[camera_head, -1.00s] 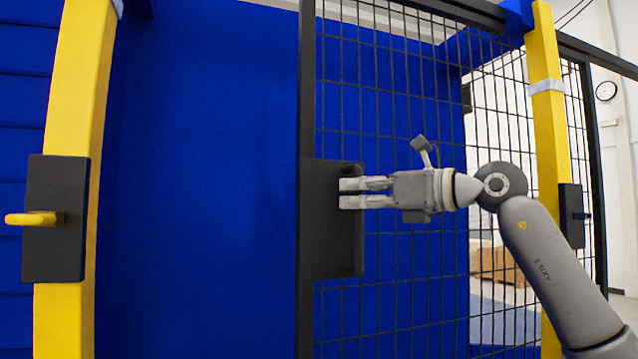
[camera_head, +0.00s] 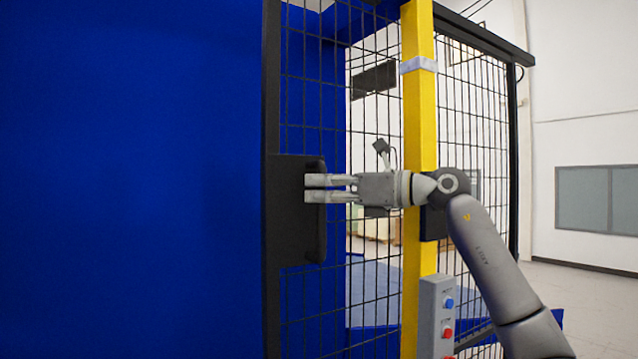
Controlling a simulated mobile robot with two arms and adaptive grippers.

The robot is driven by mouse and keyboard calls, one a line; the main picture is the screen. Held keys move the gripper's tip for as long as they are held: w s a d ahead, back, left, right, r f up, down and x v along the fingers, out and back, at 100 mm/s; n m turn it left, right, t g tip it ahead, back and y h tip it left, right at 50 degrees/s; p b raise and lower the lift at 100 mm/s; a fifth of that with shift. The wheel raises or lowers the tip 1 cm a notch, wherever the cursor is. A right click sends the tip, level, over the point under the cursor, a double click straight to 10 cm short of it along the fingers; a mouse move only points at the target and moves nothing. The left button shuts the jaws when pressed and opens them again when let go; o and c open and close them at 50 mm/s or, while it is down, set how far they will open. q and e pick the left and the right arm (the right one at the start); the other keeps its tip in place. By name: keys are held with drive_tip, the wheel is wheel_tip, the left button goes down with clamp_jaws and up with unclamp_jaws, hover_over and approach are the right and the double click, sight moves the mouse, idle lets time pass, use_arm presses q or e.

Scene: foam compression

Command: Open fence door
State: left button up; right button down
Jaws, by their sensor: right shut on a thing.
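The fence door (camera_head: 272,90) is a black-framed wire mesh panel left of the middle in the head view. Its left edge stands free, with an open gap to its left. A black handle plate (camera_head: 290,235) sits on that edge. My right gripper (camera_head: 312,188) reaches in from the right and is shut on the handle at the plate's right side. The grasped part is mostly hidden by the fingers. My left gripper is not in view.
A yellow post (camera_head: 420,100) stands behind my right gripper. A grey control box (camera_head: 436,315) with blue and red buttons is at its lower part. More black mesh fence (camera_head: 475,110) runs to the right. A large blue wall (camera_head: 130,180) fills the left.

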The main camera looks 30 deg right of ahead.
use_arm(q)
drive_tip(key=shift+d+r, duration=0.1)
use_arm(e)
drive_tip(key=shift+d+r, duration=0.1)
drive_tip(key=shift+d, duration=0.35)
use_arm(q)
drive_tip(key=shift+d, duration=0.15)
use_arm(e)
drive_tip(key=c, duration=1.4)
unclamp_jaws()
drive_tip(key=shift+d, duration=0.1)
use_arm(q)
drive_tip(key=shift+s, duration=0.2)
use_arm(e)
drive_tip(key=shift+s, duration=0.1)
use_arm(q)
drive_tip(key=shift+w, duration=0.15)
use_arm(e)
drive_tip(key=v, duration=1.2)
